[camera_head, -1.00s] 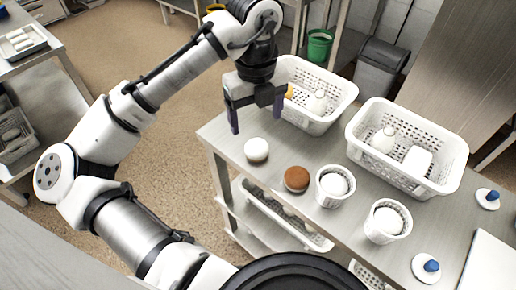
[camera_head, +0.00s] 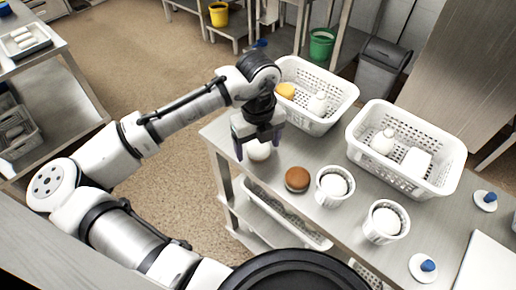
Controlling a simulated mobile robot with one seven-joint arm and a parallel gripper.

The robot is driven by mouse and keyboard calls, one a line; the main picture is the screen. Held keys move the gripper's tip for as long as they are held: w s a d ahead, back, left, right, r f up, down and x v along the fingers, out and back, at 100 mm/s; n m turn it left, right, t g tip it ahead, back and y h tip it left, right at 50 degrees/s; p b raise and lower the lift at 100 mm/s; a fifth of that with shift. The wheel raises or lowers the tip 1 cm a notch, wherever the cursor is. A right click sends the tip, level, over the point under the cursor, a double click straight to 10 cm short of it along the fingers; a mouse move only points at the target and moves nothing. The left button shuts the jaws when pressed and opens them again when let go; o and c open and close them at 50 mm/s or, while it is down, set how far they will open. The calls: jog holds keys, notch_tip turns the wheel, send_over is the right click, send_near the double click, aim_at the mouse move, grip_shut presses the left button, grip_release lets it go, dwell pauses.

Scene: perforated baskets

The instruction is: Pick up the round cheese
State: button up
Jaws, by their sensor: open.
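A white round piece (camera_head: 260,152), which looks like the round cheese, sits on the steel table near its far left end. My gripper (camera_head: 258,149) is open, pointing down, with its dark fingers on either side of this piece in the picture. The gripper covers the top of the piece. I cannot tell whether the fingers touch it. A brown-topped round piece (camera_head: 297,178) sits apart from it, to the right and nearer.
Two small white perforated cups, one (camera_head: 322,195) left and one (camera_head: 373,234) right, hold white round things. Behind stand two white perforated baskets, left (camera_head: 345,98) and right (camera_head: 447,170); the left holds a yellow piece (camera_head: 286,90). Blue-knobbed white discs lie at right.

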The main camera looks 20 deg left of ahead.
jog(key=c, duration=1.2)
jog(key=shift+o, duration=0.2)
jog(key=shift+r, duration=0.15)
